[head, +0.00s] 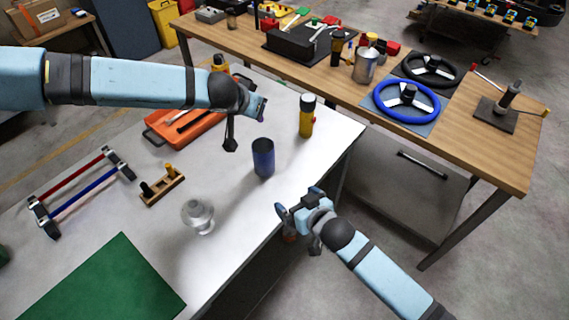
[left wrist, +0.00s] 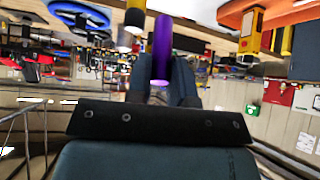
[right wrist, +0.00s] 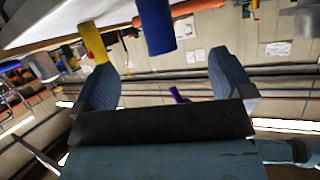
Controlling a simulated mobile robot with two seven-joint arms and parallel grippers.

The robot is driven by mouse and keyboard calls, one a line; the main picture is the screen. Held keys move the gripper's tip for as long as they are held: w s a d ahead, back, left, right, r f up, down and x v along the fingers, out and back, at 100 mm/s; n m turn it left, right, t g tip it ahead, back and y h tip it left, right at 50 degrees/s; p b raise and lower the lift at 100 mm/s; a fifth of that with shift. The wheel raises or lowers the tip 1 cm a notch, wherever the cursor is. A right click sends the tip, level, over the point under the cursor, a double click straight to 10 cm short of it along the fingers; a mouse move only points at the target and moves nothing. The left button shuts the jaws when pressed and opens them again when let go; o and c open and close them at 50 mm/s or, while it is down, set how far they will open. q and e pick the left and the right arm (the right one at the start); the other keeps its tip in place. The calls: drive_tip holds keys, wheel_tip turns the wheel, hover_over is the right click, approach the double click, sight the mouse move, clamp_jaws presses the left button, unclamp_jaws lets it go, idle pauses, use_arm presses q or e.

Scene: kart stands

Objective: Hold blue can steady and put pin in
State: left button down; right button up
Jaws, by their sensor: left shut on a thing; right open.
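The blue can (head: 263,158) stands upright on the white table, and its dark top faces up. It also shows in the right wrist view (right wrist: 157,27). My left gripper (head: 258,107) is above the table, behind the can and apart from it. It is shut on a purple pin (left wrist: 162,48), which sticks out between the fingers in the left wrist view. Only a little purple shows in the head view. My right gripper (head: 298,208) is open and empty at the table's front edge, to the lower right of the can and apart from it.
A yellow bottle (head: 306,116) stands right of the can. A clear glass piece (head: 198,216) stands front left. A wooden rack (head: 163,189) with pegs, an orange tray (head: 163,129) and a green mat (head: 105,284) are on the table. A wooden workbench (head: 478,153) stands beyond.

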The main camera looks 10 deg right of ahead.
approach(269, 153)
drive_tip(key=shift+n+t, duration=0.3)
drive_tip(key=shift+n, duration=0.1)
drive_tip(key=x, duration=1.2)
drive_tip(key=shift+w+a+f, duration=0.15)
drive_tip(key=shift+a+f, duration=0.1)
drive_tip(key=shift+f, duration=0.2)
drive_tip(key=c, duration=1)
